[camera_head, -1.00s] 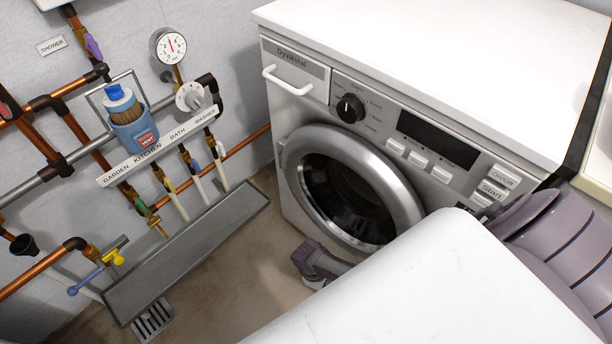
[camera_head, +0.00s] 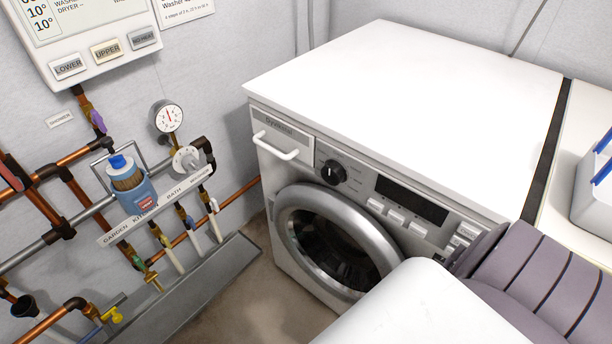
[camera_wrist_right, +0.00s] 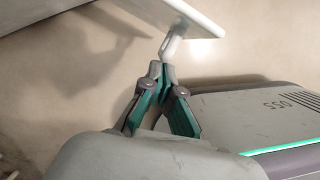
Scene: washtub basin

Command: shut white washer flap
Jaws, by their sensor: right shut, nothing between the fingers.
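The white washer (camera_head: 400,80) stands at the centre of the head view. Its round front door (camera_head: 300,212), with a silver ring and dark glass, lies close to the washer's front. I cannot tell whether it is fully closed, and its lower right is hidden by my white arm link. My right gripper (camera_wrist_right: 161,72) shows only in the right wrist view. Its fingertips are together and empty, just below a short pale post under a white edge (camera_wrist_right: 150,10). I cannot tell what that part belongs to, or whether the tips touch it. My left gripper is in neither view.
Pipes and valves with a pressure gauge (camera_head: 168,117) and a blue brush holder (camera_head: 135,190) line the left wall. A grey trough (camera_head: 205,285) runs below them. A white control panel (camera_head: 85,35) hangs above. A blue-and-white container (camera_head: 598,190) stands at the right.

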